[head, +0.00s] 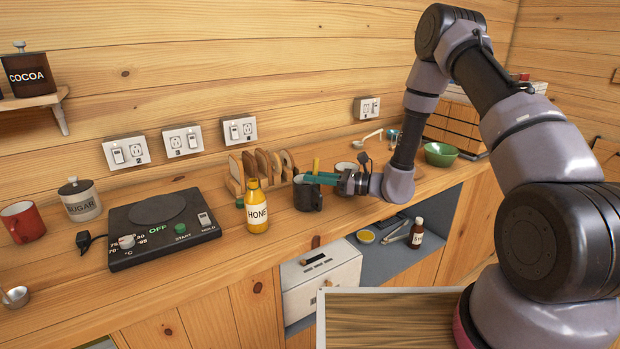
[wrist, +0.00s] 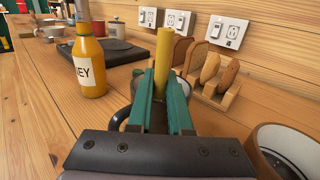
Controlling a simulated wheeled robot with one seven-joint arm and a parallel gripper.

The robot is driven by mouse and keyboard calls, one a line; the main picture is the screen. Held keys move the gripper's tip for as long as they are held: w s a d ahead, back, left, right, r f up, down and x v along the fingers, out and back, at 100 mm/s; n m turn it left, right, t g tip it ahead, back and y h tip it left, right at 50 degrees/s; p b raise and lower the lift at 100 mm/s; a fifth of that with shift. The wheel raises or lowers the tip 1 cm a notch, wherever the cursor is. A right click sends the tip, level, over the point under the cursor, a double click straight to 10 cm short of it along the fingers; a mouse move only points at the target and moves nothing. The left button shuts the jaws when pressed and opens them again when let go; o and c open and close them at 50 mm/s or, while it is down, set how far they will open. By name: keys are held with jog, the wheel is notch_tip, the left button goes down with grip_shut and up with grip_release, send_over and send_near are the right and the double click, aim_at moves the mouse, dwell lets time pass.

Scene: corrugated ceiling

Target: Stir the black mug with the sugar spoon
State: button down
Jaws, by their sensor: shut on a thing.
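The black mug (head: 308,198) stands upright on the wooden counter, just right of the honey bottle. My gripper (head: 312,178) is above the mug, its teal fingers reaching in from the right. In the wrist view my gripper (wrist: 160,92) is shut on an upright yellow handle (wrist: 164,55), apparently the sugar spoon's. The handle's top also shows above the fingers in the head view (head: 316,164). The spoon's lower end is hidden by the fingers and mug, so I cannot tell how deep it sits.
The honey bottle (head: 257,208) stands close left of the mug. A toast rack (head: 236,187) with bread is behind. A pale cup (head: 345,168) is near my gripper's right side. A hot plate (head: 160,232) lies further left. A green bowl (head: 440,154) is at the right.

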jog(key=shift+w+a, duration=0.25)
jog(key=shift+w, duration=0.35)
jog(key=shift+w+a, duration=0.1)
jog(key=shift+a, duration=0.2)
jog(key=shift+s+a, duration=0.2)
jog(key=shift+a, duration=0.25)
jog(key=shift+s, duration=0.55)
jog(key=shift+s+d, duration=0.15)
jog(key=shift+d, duration=0.1)
jog(key=shift+s+d, duration=0.15)
jog(key=shift+d, duration=0.15)
jog(key=shift+w+d, duration=0.35)
jog(key=shift+d, duration=0.05)
jog(key=shift+w+a, duration=0.1)
jog(key=shift+w, duration=0.5)
jog(key=shift+s+a+r, duration=0.1)
jog(key=shift+s+a, duration=0.3)
jog(key=shift+a, duration=0.05)
notch_tip(320, 180, up, 12)
